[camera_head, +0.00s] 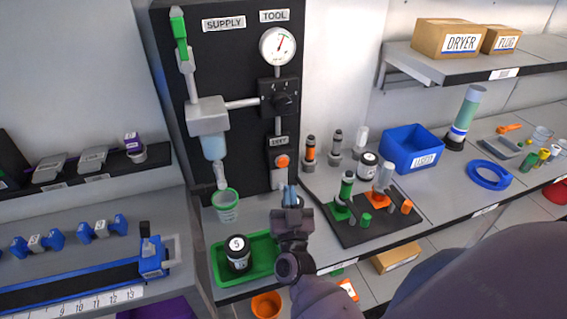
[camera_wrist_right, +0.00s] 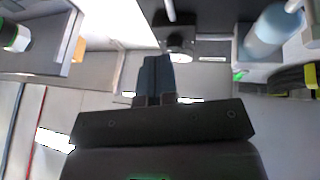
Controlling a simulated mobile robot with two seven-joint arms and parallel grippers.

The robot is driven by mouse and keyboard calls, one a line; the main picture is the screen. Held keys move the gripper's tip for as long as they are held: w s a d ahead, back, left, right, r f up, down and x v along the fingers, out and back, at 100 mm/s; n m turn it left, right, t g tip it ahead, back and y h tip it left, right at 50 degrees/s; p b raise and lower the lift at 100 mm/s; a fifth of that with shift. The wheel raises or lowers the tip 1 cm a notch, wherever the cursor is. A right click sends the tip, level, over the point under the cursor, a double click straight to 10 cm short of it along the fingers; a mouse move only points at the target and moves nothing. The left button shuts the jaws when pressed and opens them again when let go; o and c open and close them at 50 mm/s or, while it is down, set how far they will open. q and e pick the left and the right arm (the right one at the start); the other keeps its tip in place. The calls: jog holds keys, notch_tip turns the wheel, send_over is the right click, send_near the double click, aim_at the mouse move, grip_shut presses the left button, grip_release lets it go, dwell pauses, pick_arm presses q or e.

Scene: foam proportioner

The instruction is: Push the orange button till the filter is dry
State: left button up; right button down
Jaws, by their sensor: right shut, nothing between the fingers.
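The orange button (camera_head: 283,161) sits on a grey plate low on the black panel (camera_head: 250,80), under a small label. The filter (camera_head: 214,147) has a grey head and a pale blue translucent bowl, left of the button. It also shows in the right wrist view (camera_wrist_right: 268,32) at the upper right. My right gripper (camera_head: 289,192) is shut and empty, its blue fingertips below the button and apart from it in the picture. The fingers show closed together in the right wrist view (camera_wrist_right: 156,78). My left gripper is not in view.
A green-rimmed cup (camera_head: 225,203) stands under the filter's outlet. A green tray (camera_head: 264,250) holds a black jar (camera_head: 238,254). A black mat (camera_head: 382,232) with green and orange fittings lies right of my gripper. A gauge (camera_head: 278,46) and black knob (camera_head: 284,99) are above the button.

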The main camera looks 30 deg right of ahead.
aim_at(283, 162)
jog(key=shift+s+d+f+m+g+h, duration=0.1)
jog(key=shift+s+d+m+g+h, duration=0.2)
jog(key=shift+m+g+h, duration=0.85)
jog(key=shift+s+d+f+m+g+h, duration=0.1)
jog(key=shift+s+d+m+g+h, duration=0.2)
jog(key=shift+m+g+h, duration=0.65)
jog(key=shift+s+d+f+m+g+h, duration=0.1)
jog(key=shift+s+d+m+g+h, duration=0.15)
jog(key=shift+m+g+h, duration=0.75)
jog(key=shift+t+h, duration=0.4)
jog(key=shift+h, duration=0.3)
jog(key=shift+w, duration=0.1)
jog(key=w+b, duration=0.1)
jog(key=w, duration=0.1)
jog(key=w+d+b, duration=0.1)
jog(key=w, duration=0.2)
jog(key=w+d+b, duration=0.1)
jog(key=w, duration=0.1)
jog(key=shift+w, duration=0.15)
jog(key=shift+w+d, duration=0.1)
jog(key=shift+w, duration=0.5)
